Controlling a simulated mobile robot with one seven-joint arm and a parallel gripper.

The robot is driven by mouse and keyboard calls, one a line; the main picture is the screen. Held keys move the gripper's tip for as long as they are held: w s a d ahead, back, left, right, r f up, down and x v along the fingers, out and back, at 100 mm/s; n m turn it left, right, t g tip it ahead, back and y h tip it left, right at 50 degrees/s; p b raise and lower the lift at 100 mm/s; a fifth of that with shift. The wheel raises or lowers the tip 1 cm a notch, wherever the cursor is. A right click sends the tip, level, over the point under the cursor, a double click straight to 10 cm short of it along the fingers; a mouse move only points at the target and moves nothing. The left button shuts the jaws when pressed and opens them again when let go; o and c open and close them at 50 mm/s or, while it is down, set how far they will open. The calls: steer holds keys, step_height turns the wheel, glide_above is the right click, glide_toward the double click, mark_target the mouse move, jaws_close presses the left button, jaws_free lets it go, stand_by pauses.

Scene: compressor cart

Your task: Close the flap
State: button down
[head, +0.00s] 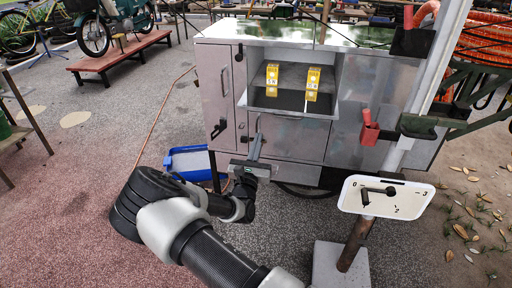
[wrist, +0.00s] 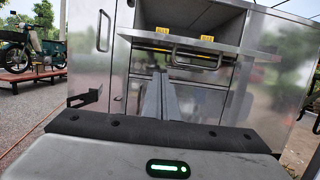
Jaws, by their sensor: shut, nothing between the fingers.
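The flap (head: 292,103) is the dark, shiny panel at the bottom of the open compartment in the metal cart's front. It is lowered and juts out towards me. In the wrist view the flap (wrist: 235,47) shows its outer face from below, with a bar handle (wrist: 197,54) on it. My gripper (head: 257,138) is in front of the cart, below the flap's front edge and near its left end. In the wrist view its fingers (wrist: 160,85) are together, empty, and point at the cart front beneath the flap. I cannot tell whether the fingertips touch anything.
Two yellow boxes (head: 272,74) (head: 313,78) stand in the compartment behind the flap. A blue bin (head: 190,160) sits on the ground left of my gripper. A post with a white sign plate (head: 385,197) and a red holder (head: 369,133) stand to the right.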

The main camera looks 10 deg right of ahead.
steer(key=w+d+r, duration=0.1)
steer(key=w+r, duration=0.3)
steer(key=r, duration=0.1)
steer(key=shift+w+d+r+b, duration=0.15)
steer(key=shift+w+d+b, duration=0.15)
steer(key=shift+w+b, duration=0.1)
